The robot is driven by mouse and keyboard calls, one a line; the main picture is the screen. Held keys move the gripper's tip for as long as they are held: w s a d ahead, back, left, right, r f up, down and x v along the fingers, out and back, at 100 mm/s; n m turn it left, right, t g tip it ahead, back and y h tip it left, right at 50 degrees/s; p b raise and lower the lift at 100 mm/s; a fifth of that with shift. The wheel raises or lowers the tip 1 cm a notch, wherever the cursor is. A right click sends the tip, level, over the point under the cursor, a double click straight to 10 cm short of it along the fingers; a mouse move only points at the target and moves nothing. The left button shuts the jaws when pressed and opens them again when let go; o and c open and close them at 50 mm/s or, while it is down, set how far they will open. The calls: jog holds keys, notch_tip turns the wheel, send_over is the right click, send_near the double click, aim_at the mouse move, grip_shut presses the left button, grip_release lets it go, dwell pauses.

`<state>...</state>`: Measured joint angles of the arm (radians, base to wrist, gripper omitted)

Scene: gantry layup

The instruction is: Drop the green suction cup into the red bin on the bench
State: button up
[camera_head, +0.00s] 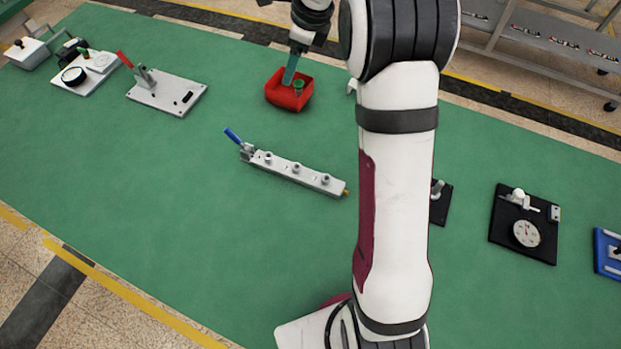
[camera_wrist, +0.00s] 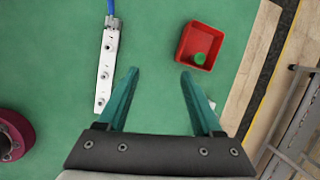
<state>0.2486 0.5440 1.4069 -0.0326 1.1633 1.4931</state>
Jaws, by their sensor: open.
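The red bin (camera_head: 276,99) stands on the green bench near its far edge in the head view. It also shows at the upper right in the wrist view (camera_wrist: 183,46). The green suction cup (camera_wrist: 199,58) lies inside the bin, and a small green part of it shows in the head view (camera_head: 298,84). My gripper (camera_wrist: 158,72) is open, with its two teal fingers apart and nothing between them. In the head view my gripper (camera_head: 290,76) appears in front of the bin, over its rear part. The wrist view places the bin beyond the right fingertip.
A white manifold bar with a blue handle (camera_head: 300,172) lies mid-bench, left of the fingers in the wrist view (camera_wrist: 105,72). A red-handled clamp plate (camera_head: 168,92) is at the left. A black gauge plate (camera_head: 522,222) is at the right. The bench's left front is clear.

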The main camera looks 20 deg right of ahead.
jog(key=s+a+r+n, duration=0.4)
jog(key=s+a+n, duration=0.1)
jog(key=s, duration=0.4)
jog(key=s+a+f+n+g, duration=0.1)
jog(key=s+n, duration=0.6)
jog(key=s, duration=0.7)
jog(key=s+a+f+n+g, duration=0.2)
jog(key=s+a+n, duration=0.2)
jog(key=s, duration=1)
jog(key=n, duration=0.3)
jog(key=shift+a+f+n, duration=0.2)
jog(key=shift+a+n, duration=0.1)
jog(key=shift+n, duration=0.1)
